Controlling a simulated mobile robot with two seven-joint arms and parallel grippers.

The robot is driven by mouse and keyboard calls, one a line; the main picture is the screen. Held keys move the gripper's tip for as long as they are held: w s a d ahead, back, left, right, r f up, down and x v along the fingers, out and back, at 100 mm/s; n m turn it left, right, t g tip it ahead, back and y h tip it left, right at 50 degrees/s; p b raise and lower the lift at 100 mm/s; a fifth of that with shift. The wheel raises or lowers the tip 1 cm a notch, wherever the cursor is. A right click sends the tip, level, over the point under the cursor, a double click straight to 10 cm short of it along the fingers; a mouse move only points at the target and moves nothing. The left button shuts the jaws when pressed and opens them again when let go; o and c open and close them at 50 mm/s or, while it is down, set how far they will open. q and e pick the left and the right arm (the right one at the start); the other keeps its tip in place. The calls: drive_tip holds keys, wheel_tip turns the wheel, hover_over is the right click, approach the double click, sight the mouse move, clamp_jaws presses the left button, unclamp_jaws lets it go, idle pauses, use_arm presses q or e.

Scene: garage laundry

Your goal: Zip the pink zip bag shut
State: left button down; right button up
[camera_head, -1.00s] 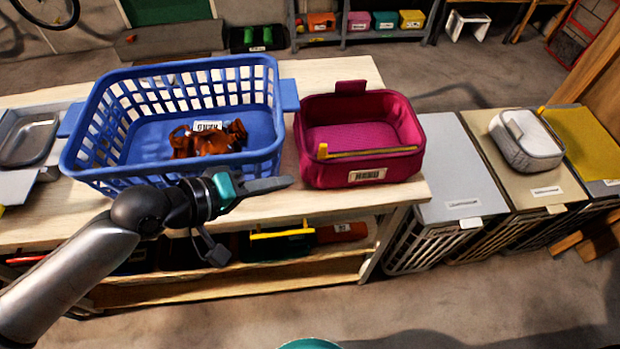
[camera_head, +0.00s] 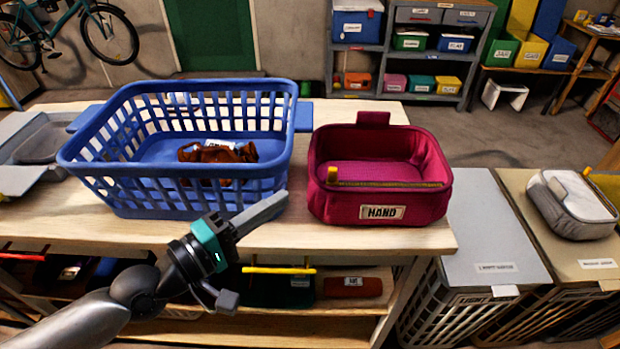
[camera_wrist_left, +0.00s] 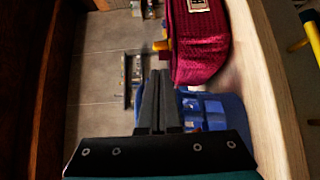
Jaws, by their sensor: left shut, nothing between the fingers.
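The pink zip bag (camera_head: 345,205) stands open-topped on the wooden table, to the right of the blue basket. Its front bears a HAND label (camera_head: 382,212). My left gripper (camera_head: 284,196) is shut and empty, in front of the blue basket and left of the bag, apart from the pull. In the left wrist view the bag (camera_wrist_left: 200,55) is at the top, just beyond the shut fingers (camera_wrist_left: 160,75). My right gripper is not seen.
The blue basket (camera_head: 110,187) with a brown cloth (camera_head: 222,153) inside stands left of the bag. A hamper lid (camera_head: 490,225) and a grey-white pouch (camera_head: 572,203) are to the right. The table's front edge (camera_head: 400,238) runs below the bag.

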sight(332, 176)
use_arm(q)
drive_tip(key=p+x, duration=0.1)
drive_tip(key=x, duration=0.7)
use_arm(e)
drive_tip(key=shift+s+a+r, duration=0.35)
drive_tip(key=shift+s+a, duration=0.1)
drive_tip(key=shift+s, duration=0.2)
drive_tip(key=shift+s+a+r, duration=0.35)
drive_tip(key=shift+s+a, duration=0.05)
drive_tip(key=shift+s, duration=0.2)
use_arm(q)
drive_tip(key=shift+s+f, duration=0.1)
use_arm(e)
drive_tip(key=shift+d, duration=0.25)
